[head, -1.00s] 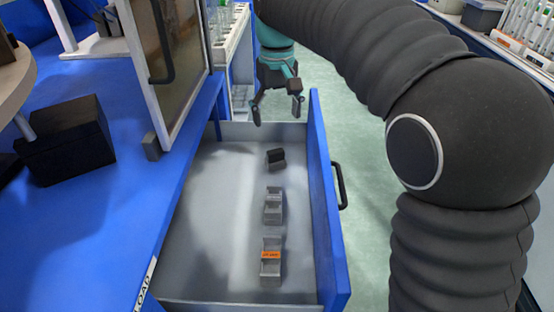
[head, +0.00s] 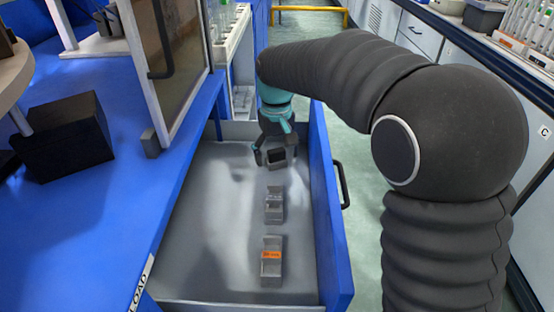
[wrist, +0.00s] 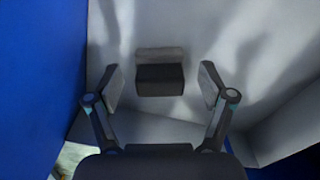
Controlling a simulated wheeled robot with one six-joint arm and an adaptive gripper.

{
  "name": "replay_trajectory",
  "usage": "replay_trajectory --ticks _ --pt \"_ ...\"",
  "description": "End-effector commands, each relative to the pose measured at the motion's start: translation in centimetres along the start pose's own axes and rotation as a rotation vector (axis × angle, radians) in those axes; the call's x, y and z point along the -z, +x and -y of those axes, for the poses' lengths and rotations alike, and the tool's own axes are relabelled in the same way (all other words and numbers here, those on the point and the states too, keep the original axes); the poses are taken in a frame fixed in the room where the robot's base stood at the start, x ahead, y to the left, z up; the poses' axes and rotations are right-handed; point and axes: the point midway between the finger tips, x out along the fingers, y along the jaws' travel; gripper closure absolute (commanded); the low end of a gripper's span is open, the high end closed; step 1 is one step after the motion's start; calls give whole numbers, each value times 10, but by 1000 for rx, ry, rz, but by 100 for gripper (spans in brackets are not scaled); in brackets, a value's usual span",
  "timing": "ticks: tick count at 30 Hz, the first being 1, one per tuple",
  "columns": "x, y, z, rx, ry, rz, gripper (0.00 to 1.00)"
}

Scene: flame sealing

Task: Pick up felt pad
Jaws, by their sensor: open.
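A dark block that looks like the felt pad (head: 277,157) sits at the far end of the open drawer, in or against a small grey holder (wrist: 160,54). In the wrist view the dark pad (wrist: 160,81) lies between the two fingers, with a gap on each side. My gripper (head: 274,159) is open and empty, pointing down into the drawer at the pad. In the wrist view my gripper (wrist: 160,86) shows its fingers spread wide. How far the fingertips are above the pad is hard to tell.
The drawer's left side is bare. A glass-fronted cabinet (head: 165,60) and a black box (head: 68,137) stand on the blue bench.

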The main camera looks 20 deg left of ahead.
Motion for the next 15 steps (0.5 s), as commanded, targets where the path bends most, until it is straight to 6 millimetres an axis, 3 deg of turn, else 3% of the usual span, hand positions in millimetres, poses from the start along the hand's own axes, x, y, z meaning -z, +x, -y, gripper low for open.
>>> replay_trajectory --ticks 8,15 --pt "0 2 0 0 0 0 21" --pt "0 2 0 0 0 0 81"
